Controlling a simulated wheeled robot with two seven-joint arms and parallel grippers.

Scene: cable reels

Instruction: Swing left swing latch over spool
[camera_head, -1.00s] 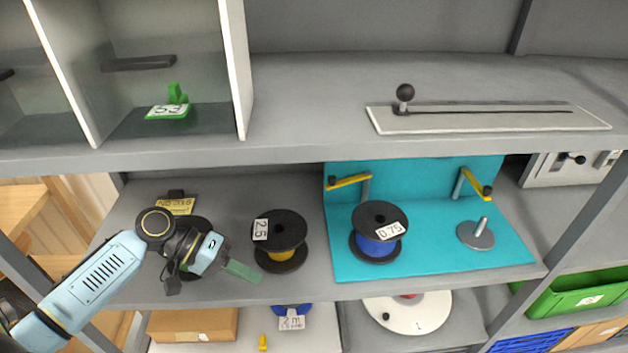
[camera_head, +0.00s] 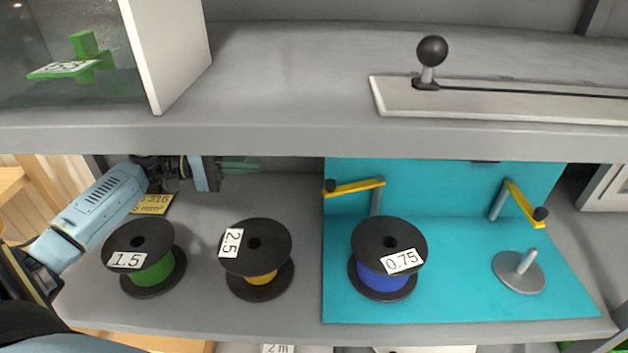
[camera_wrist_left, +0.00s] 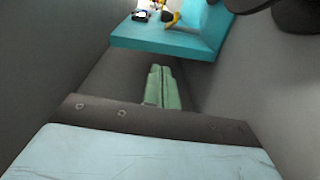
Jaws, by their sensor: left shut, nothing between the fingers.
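The left swing latch is a yellow arm (camera_head: 355,187) with a black knob at its left end, on a grey post at the back of the teal stand (camera_head: 450,295). It points left and lies behind the spool, not over it. The blue spool (camera_head: 385,275) with black flanges, labelled 0.75, stands below it on the stand. My left gripper (camera_head: 245,164) is shut and empty, left of the latch knob and apart from it, close under the upper shelf. Its green fingers (camera_wrist_left: 160,88) lie together in the left wrist view. My right gripper is not seen.
The right swing latch (camera_head: 523,203) stands above an empty spindle disc (camera_head: 519,271). The green spool (camera_head: 146,257) and yellow spool (camera_head: 257,259) stand on the shelf left of the stand. The upper shelf edge (camera_head: 280,141) limits height above my left gripper.

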